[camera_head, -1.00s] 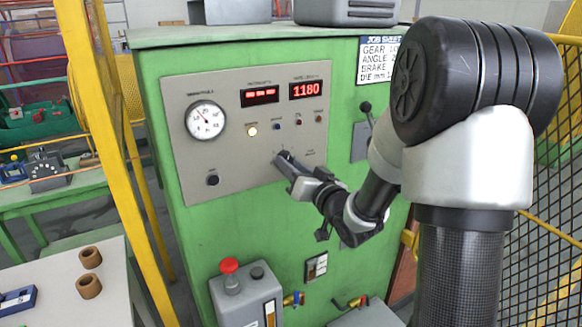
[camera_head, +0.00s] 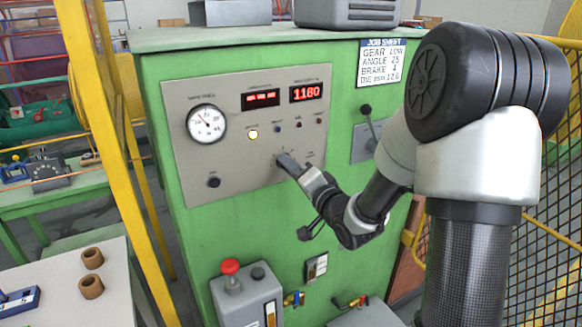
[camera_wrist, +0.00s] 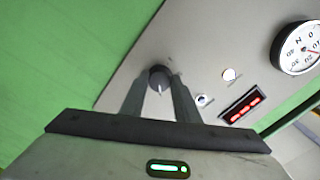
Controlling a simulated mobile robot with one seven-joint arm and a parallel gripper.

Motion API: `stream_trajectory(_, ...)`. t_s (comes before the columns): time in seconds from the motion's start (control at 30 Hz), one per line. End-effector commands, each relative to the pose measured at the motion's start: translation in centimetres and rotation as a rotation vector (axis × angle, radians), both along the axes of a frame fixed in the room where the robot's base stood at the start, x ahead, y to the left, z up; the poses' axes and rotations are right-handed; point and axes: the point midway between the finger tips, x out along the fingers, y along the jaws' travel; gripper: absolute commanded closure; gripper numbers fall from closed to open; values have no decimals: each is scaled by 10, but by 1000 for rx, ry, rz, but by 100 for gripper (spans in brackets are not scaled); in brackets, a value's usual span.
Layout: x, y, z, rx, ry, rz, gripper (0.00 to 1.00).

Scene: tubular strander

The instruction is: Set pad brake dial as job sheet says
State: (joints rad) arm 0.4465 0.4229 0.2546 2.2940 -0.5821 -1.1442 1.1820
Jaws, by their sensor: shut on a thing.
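The job sheet (camera_head: 381,64) on the green cabinet's upper right reads GEAR LOW, ANGLE 25, BRAKE 4, DIE mm 12.0. A dark round dial knob with a pale pointer line (camera_wrist: 159,78) sits on the grey panel (camera_head: 240,172). My gripper (camera_head: 285,160) is at the panel's lower right, and its fingers hide the dial in the head view. In the wrist view my gripper (camera_wrist: 162,92) has its two fingers on either side of the knob, shut on it. The dial's scale marks are too small to read.
The panel also has a round gauge (camera_head: 206,124), a red display reading about 1180 (camera_head: 308,92), a lit lamp (camera_head: 253,134) and a lower-left black knob (camera_head: 213,182). A lever (camera_head: 370,122) stands right of the panel. A red mushroom button (camera_head: 230,267) is below.

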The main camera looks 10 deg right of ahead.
Motion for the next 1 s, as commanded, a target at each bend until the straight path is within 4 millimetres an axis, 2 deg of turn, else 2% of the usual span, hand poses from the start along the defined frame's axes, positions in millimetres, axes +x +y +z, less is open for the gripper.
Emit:
stream_trajectory(0.43,1,0,2,12,-1,0,94)
stream_trajectory(0.47,1,0,2,11,-1,0,70)
stream_trajectory(0.57,1,0,2,11,0,0,53)
stream_trajectory(1.0,1,1,0,11,1,0,53)
